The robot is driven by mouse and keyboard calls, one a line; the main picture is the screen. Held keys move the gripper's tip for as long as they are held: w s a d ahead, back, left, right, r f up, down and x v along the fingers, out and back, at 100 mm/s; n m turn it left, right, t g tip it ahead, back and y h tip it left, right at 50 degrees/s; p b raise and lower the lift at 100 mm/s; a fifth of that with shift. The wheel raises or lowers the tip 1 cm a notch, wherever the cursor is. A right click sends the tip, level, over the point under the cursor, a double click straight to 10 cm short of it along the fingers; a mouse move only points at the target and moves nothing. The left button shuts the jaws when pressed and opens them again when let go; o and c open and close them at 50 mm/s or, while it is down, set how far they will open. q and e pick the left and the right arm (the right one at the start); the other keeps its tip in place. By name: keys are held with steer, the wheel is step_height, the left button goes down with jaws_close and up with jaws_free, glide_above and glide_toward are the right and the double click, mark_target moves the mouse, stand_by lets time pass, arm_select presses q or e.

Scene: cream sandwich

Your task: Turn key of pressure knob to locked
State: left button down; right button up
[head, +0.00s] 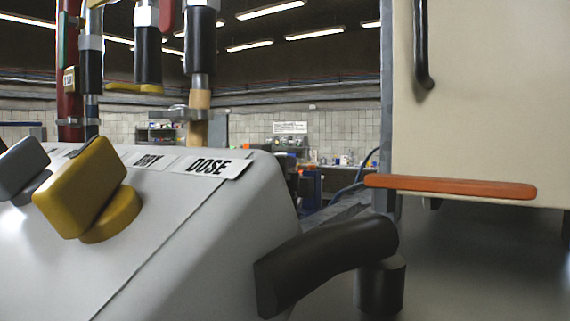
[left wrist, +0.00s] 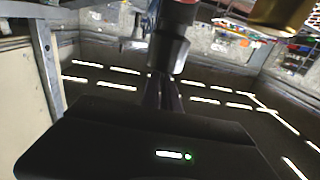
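A yellow block-shaped knob (head: 82,188) on a round yellow base sits on the sloped face of a pale grey console (head: 215,240). A grey knob (head: 22,168) stands left of it, cut by the picture edge. I cannot read a pressure label or make out a key or lock mark. In the left wrist view the black body of my left gripper (left wrist: 165,95) fills the bottom, with narrow dark fingers reaching up toward a black cylinder; I cannot tell whether they touch it or how far they are apart. I cannot make out either gripper in the head view.
A "DOSE" label (head: 207,168) is on the console's top edge. A thick black curved handle (head: 325,262) juts from its right side. Vertical pipes (head: 200,60) rise behind the console. A cream cabinet (head: 480,90) with an orange bar (head: 450,187) stands at right.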

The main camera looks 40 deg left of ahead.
arm_select(q)
steer(key=shift+a+m+h, duration=0.1)
steer(key=shift+m+h, duration=0.3)
steer(key=shift+h, duration=0.2)
steer(key=shift+f+h+b, duration=0.1)
steer(key=shift+h+b, duration=0.2)
steer(key=shift+b, duration=0.05)
steer(key=shift+a+m+h, duration=0.2)
steer(key=shift+m+h, duration=0.6)
steer(key=shift+h, duration=0.2)
steer(key=m+h+p, duration=0.2)
steer(key=h+p, duration=0.1)
steer(key=p, duration=0.1)
steer(key=m+g+h+p, duration=0.1)
steer(key=m+h+p, duration=0.1)
steer(key=h+p, duration=0.1)
steer(key=m+g+h+p, duration=0.1)
steer(key=m+h+p, duration=0.1)
steer(key=p, duration=0.4)
steer(key=shift+w+a+r+h, duration=0.1)
steer(key=shift+a+r+h, duration=0.3)
steer(key=shift+h, duration=0.2)
steer(key=shift+f+m+g+h+p, duration=0.3)
steer(key=shift+m+g+h+p, duration=0.1)
steer(key=shift+p, duration=0.25)
steer(key=c, duration=1.6)
jaws_free()
steer(key=shift+d, duration=0.1)
